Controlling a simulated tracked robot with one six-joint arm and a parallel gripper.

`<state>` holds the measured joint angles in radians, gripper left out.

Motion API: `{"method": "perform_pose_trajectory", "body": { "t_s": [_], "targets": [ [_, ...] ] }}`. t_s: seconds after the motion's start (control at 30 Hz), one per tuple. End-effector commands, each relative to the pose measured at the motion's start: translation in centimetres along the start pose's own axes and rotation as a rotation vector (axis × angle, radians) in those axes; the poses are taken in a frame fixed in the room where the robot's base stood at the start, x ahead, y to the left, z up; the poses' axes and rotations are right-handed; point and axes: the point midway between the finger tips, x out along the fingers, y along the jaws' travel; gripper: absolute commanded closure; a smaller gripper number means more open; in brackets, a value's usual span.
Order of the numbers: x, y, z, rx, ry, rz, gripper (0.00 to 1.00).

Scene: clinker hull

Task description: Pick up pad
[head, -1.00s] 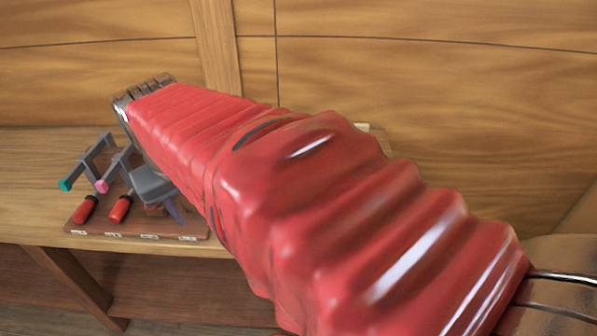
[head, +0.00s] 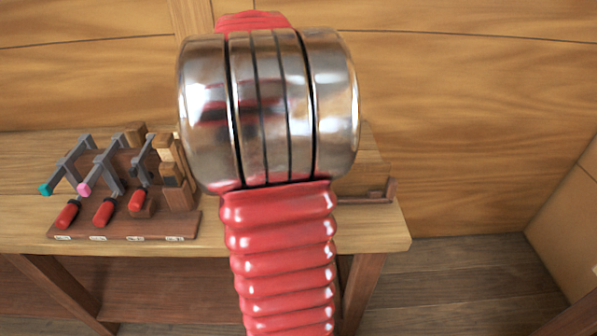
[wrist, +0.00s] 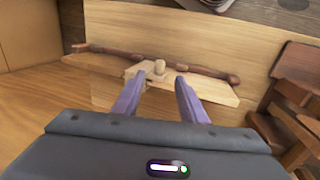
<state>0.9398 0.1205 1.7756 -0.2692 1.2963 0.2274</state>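A small pale wooden piece with an upright round knob (wrist: 158,67), which may be the pad, lies by a dark brown strip (wrist: 185,63) on the bench in the wrist view. My gripper (wrist: 160,77) is open, with its two purple fingers spread and nothing seen between them. The knob appears just beyond and between the fingertips; I see no contact. In the head view my arm hides the gripper and the pale piece.
A brown rack (head: 120,226) with several red-handled clamps and wooden blocks (head: 174,172) stands on the bench at left in the head view. The bench's right end (head: 385,230) is clear in front. A plank wall (head: 450,130) rises behind.

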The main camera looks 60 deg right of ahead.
Motion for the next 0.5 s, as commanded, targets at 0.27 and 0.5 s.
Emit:
{"method": "perform_pose_trajectory", "body": {
  "t_s": [0.27,0.5],
  "targets": [
    [0.1,-0.1,0.0,-0.002,0.002,0.000,0.62],
    [2.5,-0.1,0.1,-0.003,-0.001,0.000,0.62]
  ]
}}
